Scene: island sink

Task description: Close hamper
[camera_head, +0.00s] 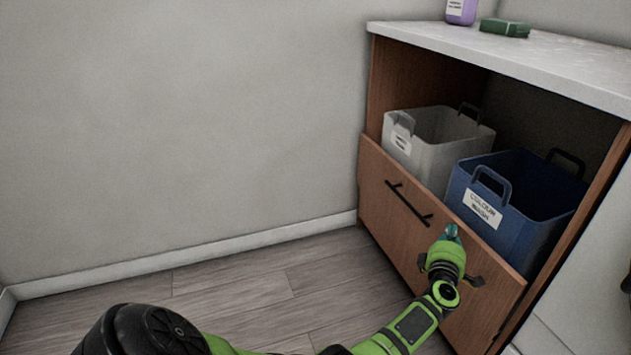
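The hamper is a wooden pull-out front (385,171) with a black bar handle (408,203), low in a cabinet. Its front stands a little out from the cabinet, with the bins behind it showing from above. A grey-white bin (436,131) sits at the left, and a blue bin (475,222) with a "colour wash" label at the right. My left gripper (450,270) is at the right part of the front, right of the handle. Its dark fingers look spread and empty; whether they touch the wood cannot be told. My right gripper is not in view.
A pale countertop (550,60) tops the cabinet, carrying a purple bottle (461,11) and a green sponge-like block (505,28). The wooden floor (235,300) left of the cabinet is clear up to the bare grey wall (180,130).

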